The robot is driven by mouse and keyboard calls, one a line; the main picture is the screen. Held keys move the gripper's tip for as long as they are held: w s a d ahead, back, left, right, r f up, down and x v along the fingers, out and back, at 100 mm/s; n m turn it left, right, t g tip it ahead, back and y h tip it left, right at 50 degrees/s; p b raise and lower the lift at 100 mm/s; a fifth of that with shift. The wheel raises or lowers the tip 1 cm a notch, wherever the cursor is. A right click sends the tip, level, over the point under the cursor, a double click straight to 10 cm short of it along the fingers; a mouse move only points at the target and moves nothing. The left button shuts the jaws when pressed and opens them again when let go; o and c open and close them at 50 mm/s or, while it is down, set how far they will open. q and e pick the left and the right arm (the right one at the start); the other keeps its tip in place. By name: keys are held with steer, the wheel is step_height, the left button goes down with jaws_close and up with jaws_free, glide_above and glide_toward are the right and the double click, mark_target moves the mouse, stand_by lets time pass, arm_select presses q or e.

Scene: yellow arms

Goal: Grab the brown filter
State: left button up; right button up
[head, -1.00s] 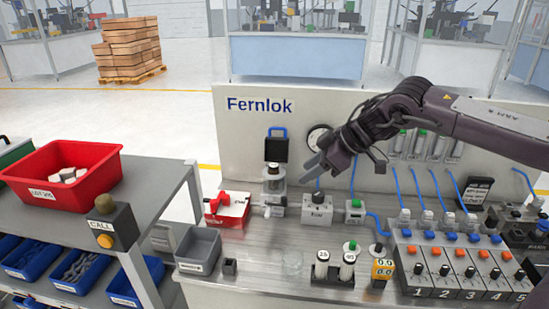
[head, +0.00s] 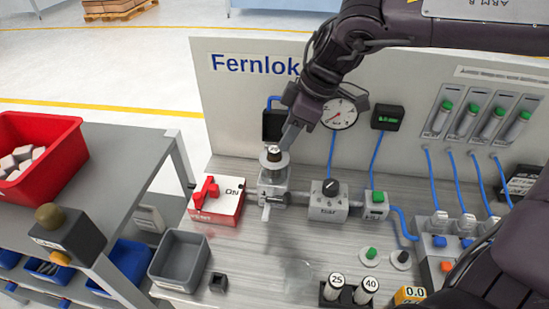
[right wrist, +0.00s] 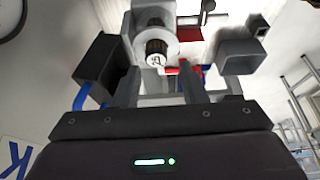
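The brown filter (head: 274,154) is a small dark brown cylinder with a pale marked end. It sits upright on top of the clear and grey holder (head: 272,188) at the panel. In the right wrist view the filter (right wrist: 156,50) appears between and just beyond the fingertips. My right gripper (head: 290,135) is beside and above the filter in the head view. In the right wrist view its two grey fingers (right wrist: 160,80) are spread apart with nothing gripped. Contact with the filter cannot be told. My left gripper is not in view.
A red switch box (head: 218,205) is left of the holder, and a grey knob box (head: 328,205) is right of it. A black plate (head: 276,124) and a gauge (head: 338,113) are close behind. A grey bin (head: 180,261) and two white-topped cylinders (head: 352,291) stand nearer the front.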

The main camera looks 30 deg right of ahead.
mark_target(276, 149)
steer(key=x, duration=0.1)
steer(key=p+x, duration=0.1)
steer(key=x, duration=0.3)
steer(key=shift+w, duration=0.35)
jaws_close()
